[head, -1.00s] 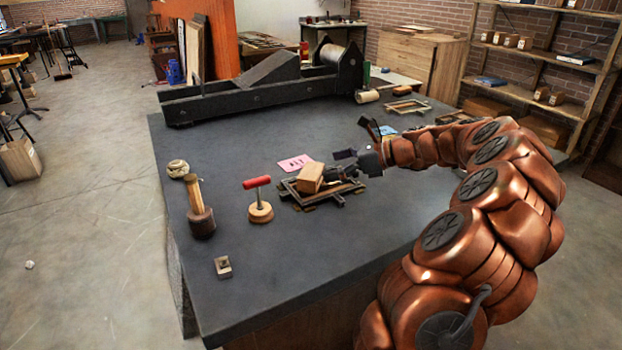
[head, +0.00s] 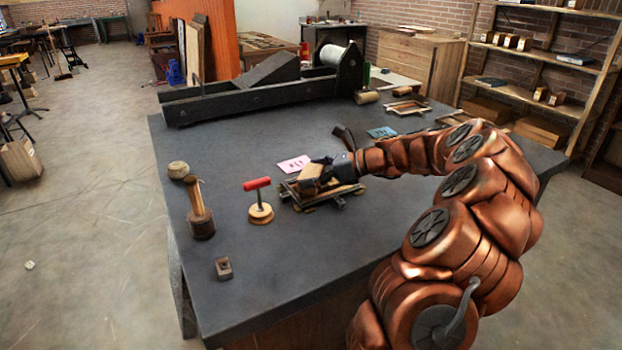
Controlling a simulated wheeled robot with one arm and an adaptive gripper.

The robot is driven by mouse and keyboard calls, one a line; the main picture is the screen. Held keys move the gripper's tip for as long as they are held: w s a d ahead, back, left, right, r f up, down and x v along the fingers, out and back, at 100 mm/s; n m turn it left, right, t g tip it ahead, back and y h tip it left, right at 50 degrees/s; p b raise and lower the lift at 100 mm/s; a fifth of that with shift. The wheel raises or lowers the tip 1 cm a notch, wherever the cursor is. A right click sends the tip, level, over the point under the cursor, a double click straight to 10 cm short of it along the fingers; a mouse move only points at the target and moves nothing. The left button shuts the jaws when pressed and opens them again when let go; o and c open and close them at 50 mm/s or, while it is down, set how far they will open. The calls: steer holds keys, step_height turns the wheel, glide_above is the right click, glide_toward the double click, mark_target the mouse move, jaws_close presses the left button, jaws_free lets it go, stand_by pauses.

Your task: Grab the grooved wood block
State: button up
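A tan wood block (head: 311,171) sits at the wooden frame with dark bars (head: 343,198) in the middle of the dark table. My gripper (head: 322,171) is at this block's right side, reaching in from the right. Its dark fingers overlap the block and hide part of it; whether they are closed on it is too small to tell. A smaller brown block (head: 223,268) with a dark notch or hole on top lies apart, near the table's front left. I cannot make out a groove on the tan block.
A red-handled tool on a round wooden base (head: 261,212) stands left of the frame, with a wooden mallet (head: 200,215) beyond it. A pink card (head: 293,164) lies just behind the block. A long dark press (head: 260,95) spans the back. The table's front is clear.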

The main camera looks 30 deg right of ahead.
steer(key=c, duration=0.5)
steer(key=shift+r, duration=0.15)
